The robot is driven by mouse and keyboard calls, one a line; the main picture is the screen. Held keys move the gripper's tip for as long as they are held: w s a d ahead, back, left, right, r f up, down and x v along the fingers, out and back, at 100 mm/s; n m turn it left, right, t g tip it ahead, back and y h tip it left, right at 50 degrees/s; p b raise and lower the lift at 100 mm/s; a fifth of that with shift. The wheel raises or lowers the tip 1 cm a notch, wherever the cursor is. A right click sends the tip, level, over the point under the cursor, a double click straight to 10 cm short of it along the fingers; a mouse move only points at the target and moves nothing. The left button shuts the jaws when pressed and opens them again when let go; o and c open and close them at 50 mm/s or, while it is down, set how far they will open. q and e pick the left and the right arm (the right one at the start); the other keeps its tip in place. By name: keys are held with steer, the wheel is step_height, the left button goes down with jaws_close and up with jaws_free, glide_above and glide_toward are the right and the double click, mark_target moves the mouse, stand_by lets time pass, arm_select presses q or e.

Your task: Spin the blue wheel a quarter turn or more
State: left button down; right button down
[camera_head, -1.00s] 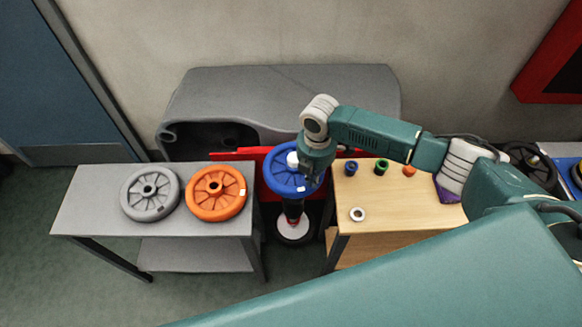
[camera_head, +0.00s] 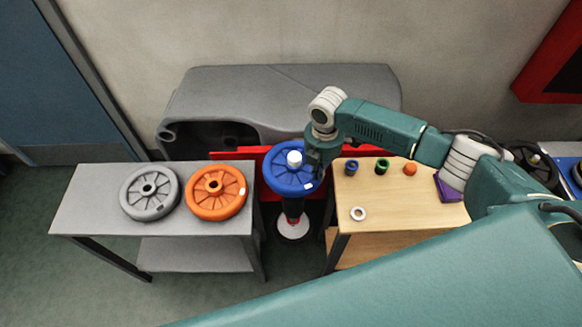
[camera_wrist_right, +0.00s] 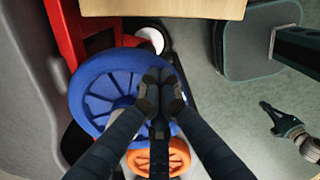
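The blue wheel (camera_head: 281,181) lies flat on top of a dark post with a white and red foot (camera_head: 292,228), between the two tables. A white cap (camera_head: 294,159) sits at its hub, and a small white mark (camera_head: 309,187) is near its front right rim. My right gripper (camera_head: 313,170) is at the wheel's right side. In the right wrist view its fingertips (camera_wrist_right: 159,90) are together over the blue wheel (camera_wrist_right: 92,112), hiding part of it; contact is unclear. What looks like my left gripper (camera_wrist_right: 284,122) shows away to the right there, small.
A grey table (camera_head: 90,205) at left bears a grey wheel (camera_head: 136,205) and an orange wheel (camera_head: 201,206). A wooden table (camera_head: 395,225) at right bears a white ring (camera_head: 358,213) and several small coloured parts. A red frame (camera_head: 250,155) and grey tank housing (camera_head: 290,85) stand behind.

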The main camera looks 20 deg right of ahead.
steer(key=shift+w+d, duration=0.45)
steer(key=shift+d, duration=0.15)
step_height(320, 180, up, 7)
steer(key=p, duration=0.7)
steer(key=shift+a, duration=0.1)
stand_by(0.4)
